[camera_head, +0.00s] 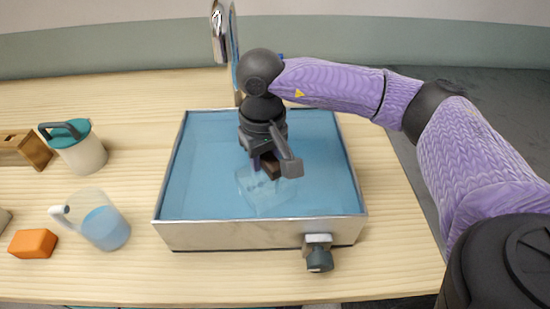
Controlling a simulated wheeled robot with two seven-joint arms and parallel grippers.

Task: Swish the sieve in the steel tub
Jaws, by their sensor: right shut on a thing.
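The steel tub (225,237) stands in the middle of the wooden table and holds blue water. My right gripper (267,165) is over the tub, pointing down, and is shut on the dark brown handle of the sieve (262,194). The sieve looks like a clear, boxy basket. It sits in or at the blue water; how deep it is cannot be told. The gripper's body hides part of the handle. My left gripper is not in view.
A tap (219,32) rises behind the tub, close to my right arm. A valve (319,256) sticks out of the tub's front wall. At left stand a lidded jug (85,152), a clear pitcher (104,228) with blue liquid, an orange block (33,243) and a wooden block (24,150).

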